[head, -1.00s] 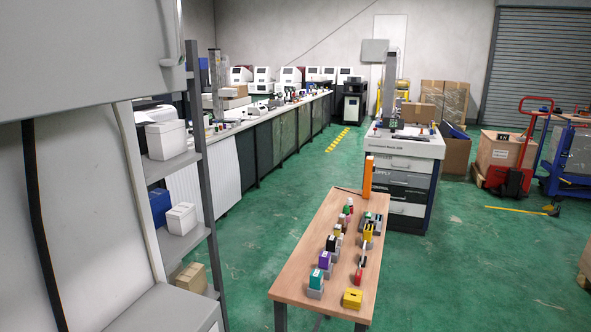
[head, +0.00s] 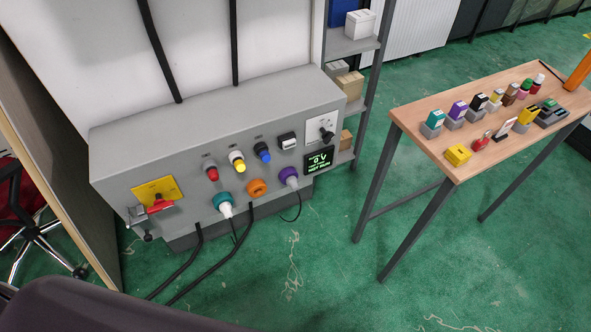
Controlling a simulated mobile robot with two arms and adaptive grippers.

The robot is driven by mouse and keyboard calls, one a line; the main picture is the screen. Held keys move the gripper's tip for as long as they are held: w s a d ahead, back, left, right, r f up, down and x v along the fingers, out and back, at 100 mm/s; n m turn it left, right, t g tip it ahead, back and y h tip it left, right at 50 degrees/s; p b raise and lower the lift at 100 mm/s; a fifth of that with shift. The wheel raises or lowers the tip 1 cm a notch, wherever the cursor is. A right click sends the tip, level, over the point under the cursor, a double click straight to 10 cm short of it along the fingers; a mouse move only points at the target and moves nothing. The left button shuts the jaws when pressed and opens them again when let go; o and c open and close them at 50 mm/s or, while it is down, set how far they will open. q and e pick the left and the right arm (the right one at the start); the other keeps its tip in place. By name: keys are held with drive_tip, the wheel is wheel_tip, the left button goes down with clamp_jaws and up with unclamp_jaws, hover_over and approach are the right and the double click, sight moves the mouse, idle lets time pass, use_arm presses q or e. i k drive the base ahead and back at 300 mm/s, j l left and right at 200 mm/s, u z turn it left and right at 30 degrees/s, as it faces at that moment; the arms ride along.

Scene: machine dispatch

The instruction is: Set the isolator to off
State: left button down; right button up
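A grey machine panel (head: 110,160) stands in the left half of the head view. At its left end is a yellow plate (head: 152,188) with a red handle (head: 160,206), which looks like the isolator. The handle lies roughly sideways; its position marking is too small to read. A grey metal piece (head: 136,215) is beside the handle, with a small dark part (head: 147,236) below. At the panel's right end are a black rotary knob (head: 326,134) on a white plate and a lit display (head: 319,161) reading 0 V. Neither gripper is in view.
Red, yellow and blue knobs and teal, orange and purple connectors (head: 290,177) fill the panel's middle. Cables hang below it. A wooden table (head: 436,146) with several coloured devices stands right. A board (head: 55,150) and chair (head: 40,232) are left. Green floor in front is clear.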

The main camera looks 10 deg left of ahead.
sight(160, 204)
drive_tip(key=k+l+u, duration=0.1)
drive_tip(key=l+u, duration=0.15)
drive_tip(key=u, duration=1.3)
